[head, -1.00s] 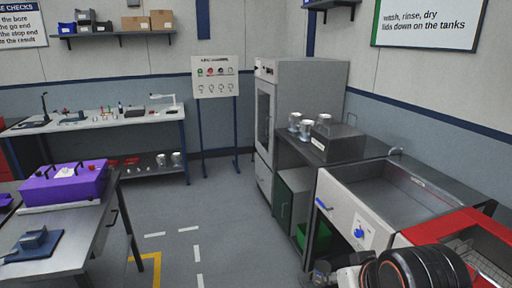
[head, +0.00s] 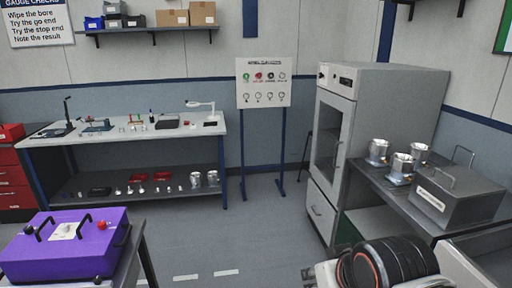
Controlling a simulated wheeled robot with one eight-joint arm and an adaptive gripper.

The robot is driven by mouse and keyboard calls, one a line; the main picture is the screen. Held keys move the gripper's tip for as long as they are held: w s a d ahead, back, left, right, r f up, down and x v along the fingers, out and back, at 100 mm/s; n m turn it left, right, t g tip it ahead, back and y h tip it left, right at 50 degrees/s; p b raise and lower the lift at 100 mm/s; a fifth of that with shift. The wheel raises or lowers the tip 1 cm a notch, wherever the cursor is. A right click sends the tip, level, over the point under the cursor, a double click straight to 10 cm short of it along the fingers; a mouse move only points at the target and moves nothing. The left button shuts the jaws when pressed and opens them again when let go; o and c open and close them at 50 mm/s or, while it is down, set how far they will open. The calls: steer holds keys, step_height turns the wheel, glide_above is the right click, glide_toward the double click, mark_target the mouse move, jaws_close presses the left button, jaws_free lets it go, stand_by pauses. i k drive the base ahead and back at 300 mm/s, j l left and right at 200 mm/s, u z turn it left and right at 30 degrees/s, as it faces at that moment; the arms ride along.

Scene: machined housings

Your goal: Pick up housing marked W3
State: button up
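Three silvery cylindrical housings stand on the dark counter at the right: one at the left (head: 378,152), one in front (head: 401,168) and one behind to the right (head: 420,154). More housings stand on the lower shelf of the far bench, one (head: 196,179) beside another (head: 212,178). No W3 marking can be read on any of them at this size. Part of my arm shows at the bottom right, below the counter. My gripper's fingertips cannot be made out.
A grey lidded box (head: 458,196) stands on the counter right of the housings. A tall grey cabinet (head: 340,150) stands left of the counter. A purple case (head: 68,245) sits on a table at the lower left. The floor (head: 225,235) between is clear.

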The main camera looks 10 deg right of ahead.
mark_target(420, 152)
steer(key=i+z, duration=0.15)
steer(key=i, duration=0.4)
steer(key=i+j+z, duration=0.15)
steer(key=i, duration=0.45)
steer(key=i+j+z, duration=0.15)
steer(key=i, duration=0.4)
steer(key=i+l+z, duration=0.1)
steer(key=i+z, duration=0.15)
steer(key=z, duration=0.25)
steer(key=i+z, duration=0.25)
steer(key=z, duration=0.25)
steer(key=i+z, duration=0.25)
steer(key=z, duration=0.25)
steer(key=i+j+z, duration=0.2)
steer(key=z, duration=0.25)
steer(key=i+j+z, duration=0.1)
steer(key=i+z, duration=0.25)
steer(key=i+j+z, duration=0.15)
steer(key=z, duration=0.2)
